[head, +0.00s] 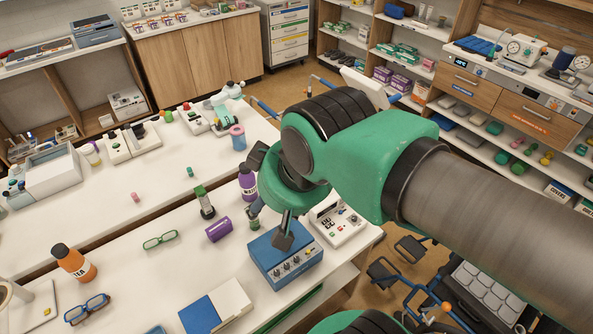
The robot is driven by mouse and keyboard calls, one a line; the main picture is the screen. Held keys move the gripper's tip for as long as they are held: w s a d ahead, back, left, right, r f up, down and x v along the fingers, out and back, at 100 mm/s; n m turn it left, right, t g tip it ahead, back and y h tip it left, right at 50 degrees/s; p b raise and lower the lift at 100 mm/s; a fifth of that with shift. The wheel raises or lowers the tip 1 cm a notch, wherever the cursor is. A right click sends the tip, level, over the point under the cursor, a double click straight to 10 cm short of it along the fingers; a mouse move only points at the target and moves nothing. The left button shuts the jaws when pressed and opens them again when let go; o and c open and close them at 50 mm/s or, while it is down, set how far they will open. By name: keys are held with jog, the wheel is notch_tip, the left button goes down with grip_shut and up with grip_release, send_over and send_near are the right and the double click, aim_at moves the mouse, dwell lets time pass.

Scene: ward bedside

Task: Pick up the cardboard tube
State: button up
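I cannot make out a plain brown cardboard tube in the head view; it may be hidden behind my arm. A purple cylinder (218,229) lies on its side on the near white table, left of my gripper. A blue and pink roll-like object (238,137) stands farther back. My gripper (285,235) points down over the near table, in front of or above a blue box with knobs (286,262). My wrist covers much of it, so its opening does not show. I see nothing clearly held.
A purple-labelled bottle (248,182) and a dark green-capped bottle (206,203) stand near my gripper. A white device (340,222) is right of the blue box. Green glasses (160,240), an orange bottle (74,262) and blue glasses (87,308) are left.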

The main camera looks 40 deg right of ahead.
jog(key=shift+w, duration=0.1)
jog(key=w+d+f+g+b, duration=0.1)
jog(key=w+d+f+g, duration=0.1)
jog(key=w+d+f, duration=0.5)
jog(key=w+d+f+g+b, duration=0.1)
jog(key=w+d+f, duration=0.1)
jog(key=w+d, duration=0.8)
jog(key=w+d+f+g, duration=0.1)
jog(key=w+d+f, duration=0.2)
jog(key=d+f, duration=0.6)
jog(key=w+d+f+n+g, duration=0.1)
jog(key=w+d+f, duration=0.3)
jog(key=d+f, duration=0.5)
notch_tip(320, 180, down, 3)
jog(key=shift+r+g, duration=0.15)
jog(key=shift+g, duration=0.15)
jog(key=shift+d, duration=0.1)
jog(key=shift+f+b, duration=1.05)
jog(key=shift+f, duration=3.25)
